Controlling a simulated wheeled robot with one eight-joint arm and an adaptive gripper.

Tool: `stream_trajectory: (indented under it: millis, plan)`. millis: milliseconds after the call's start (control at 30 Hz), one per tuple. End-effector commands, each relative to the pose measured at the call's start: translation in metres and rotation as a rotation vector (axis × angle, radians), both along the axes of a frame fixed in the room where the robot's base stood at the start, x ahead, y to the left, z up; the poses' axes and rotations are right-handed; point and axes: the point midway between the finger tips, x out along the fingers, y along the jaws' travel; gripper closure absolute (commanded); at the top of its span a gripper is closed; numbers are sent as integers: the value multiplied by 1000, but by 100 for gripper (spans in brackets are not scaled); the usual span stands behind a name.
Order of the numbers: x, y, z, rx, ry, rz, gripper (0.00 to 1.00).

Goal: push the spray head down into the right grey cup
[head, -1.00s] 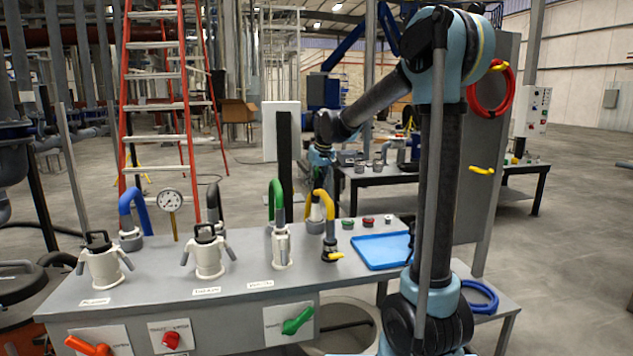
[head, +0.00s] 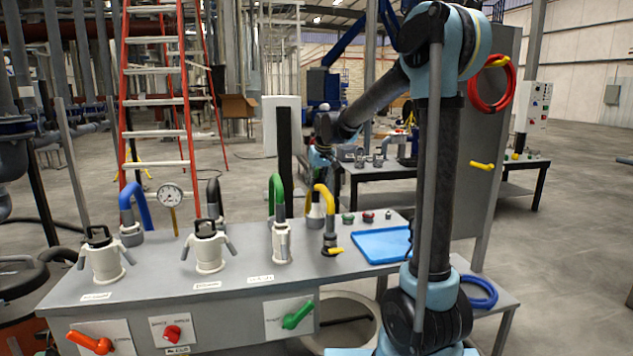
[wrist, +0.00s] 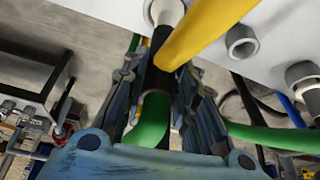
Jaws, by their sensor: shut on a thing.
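In the wrist view my gripper (wrist: 160,112) is shut on a dark upright shaft, which looks like the spray head (wrist: 158,80). The shaft's end reaches the right grey cup (wrist: 153,12) at the top of the picture; how deep it sits I cannot tell. A yellow hose (wrist: 205,30) crosses close by and partly covers cup and shaft. A green curved piece shows between the fingers. In the head view my gripper (head: 319,160) is small, above the right grey cup (head: 314,222), behind the yellow hose.
Two other grey cups (wrist: 242,42) (wrist: 303,78) stand along the bench. In the head view the bench (head: 230,292) also holds white holders, coloured hoses, a gauge (head: 170,195) and a blue tray (head: 381,245). A dark table (head: 395,178) stands behind.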

Motion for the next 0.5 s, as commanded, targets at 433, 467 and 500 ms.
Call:
stream_trajectory:
  millis: [433, 467, 500]
  plan:
    - [1, 0, -9, 0, 0, 0, 100]
    - [1, 0, -9, 0, 0, 0, 100]
    - [1, 0, -10, 0, 0, 0, 100]
